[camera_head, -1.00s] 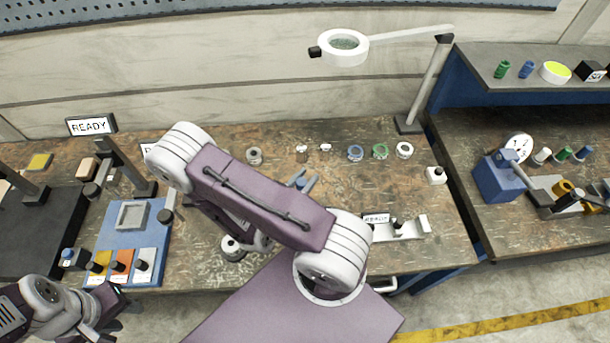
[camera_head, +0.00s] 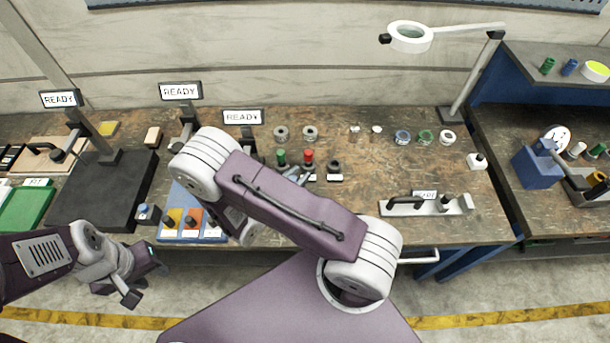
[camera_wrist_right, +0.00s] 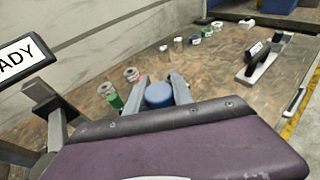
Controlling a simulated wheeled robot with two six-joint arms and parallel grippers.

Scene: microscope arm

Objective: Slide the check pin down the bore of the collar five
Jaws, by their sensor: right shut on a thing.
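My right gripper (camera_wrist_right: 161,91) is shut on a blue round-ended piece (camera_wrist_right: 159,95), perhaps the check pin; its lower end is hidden. In the head view my right gripper (camera_head: 296,174) is small and partly behind my arm, close to a green-topped piece (camera_head: 281,157) and a red-topped piece (camera_head: 308,158). Ring-shaped collars stand behind: two grey ones (camera_head: 281,133) (camera_head: 310,133), then blue (camera_head: 402,137), green (camera_head: 425,137) and white (camera_head: 447,137) ones to the right. I cannot tell which is collar five. My left gripper (camera_head: 147,283) is open and empty before the bench's front edge.
A dark ring (camera_head: 334,165) stands right of the red-topped piece. A metal fixture (camera_head: 427,205) lies near the bench's right front. A blue tray (camera_head: 190,233) with coloured cards lies left of my right arm. A lamp (camera_head: 410,37) rises behind. Mid-right bench surface is clear.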

